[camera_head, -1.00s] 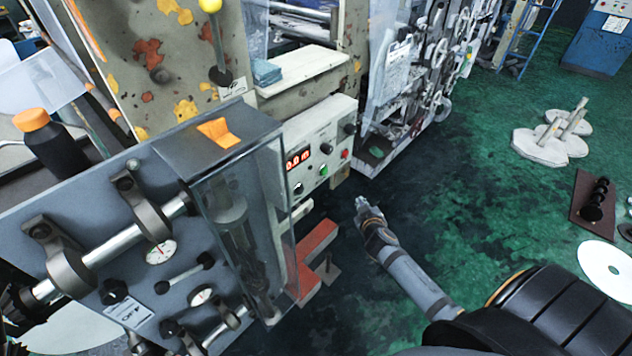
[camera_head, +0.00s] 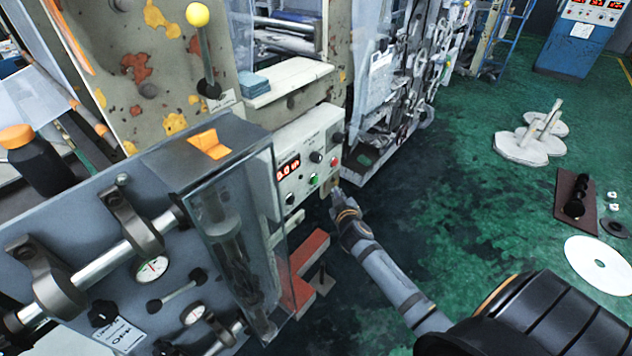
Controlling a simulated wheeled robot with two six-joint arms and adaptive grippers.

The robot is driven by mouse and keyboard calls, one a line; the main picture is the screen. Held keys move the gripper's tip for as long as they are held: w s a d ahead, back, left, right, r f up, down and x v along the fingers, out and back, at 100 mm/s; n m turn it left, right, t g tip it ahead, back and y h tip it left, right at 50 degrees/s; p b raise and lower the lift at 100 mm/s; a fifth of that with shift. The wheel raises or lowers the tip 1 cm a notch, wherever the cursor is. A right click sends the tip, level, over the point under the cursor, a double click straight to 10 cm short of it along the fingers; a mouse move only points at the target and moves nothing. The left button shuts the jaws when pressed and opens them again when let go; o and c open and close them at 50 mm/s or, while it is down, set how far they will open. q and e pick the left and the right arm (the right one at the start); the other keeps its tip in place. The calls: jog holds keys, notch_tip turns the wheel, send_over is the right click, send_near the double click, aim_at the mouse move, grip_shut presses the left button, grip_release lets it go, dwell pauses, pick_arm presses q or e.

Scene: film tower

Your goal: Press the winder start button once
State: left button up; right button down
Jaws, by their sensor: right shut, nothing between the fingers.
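The winder control panel (camera_head: 297,148) is a pale box with a red lit display (camera_head: 288,167), several dark knobs, a green button (camera_head: 313,180) and a red button (camera_head: 334,162). My right gripper (camera_head: 337,190) is shut and empty, its tip just below and right of the green button, close to the panel's lower right corner. I cannot tell whether the tip touches the panel. Both buttons are uncovered. My left gripper is not in view.
White discs on a stand (camera_head: 528,145) and a brown mat (camera_head: 590,207) lie on the green floor to the right.

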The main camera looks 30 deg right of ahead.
aim_at(314, 180)
jog(key=shift+w+a+b, duration=0.15)
jog(key=shift+w+a, duration=0.15)
jog(key=shift+w, duration=0.45)
jog(key=shift+w+a+b, duration=0.2)
jog(key=shift+w+a, duration=0.15)
jog(key=shift+w, duration=0.45)
jog(key=shift+w+a+b, duration=0.15)
jog(key=shift+w+a, duration=0.15)
jog(key=shift+w, duration=0.45)
jog(key=shift+w+a, duration=0.15)
jog(key=shift+w, duration=0.25)
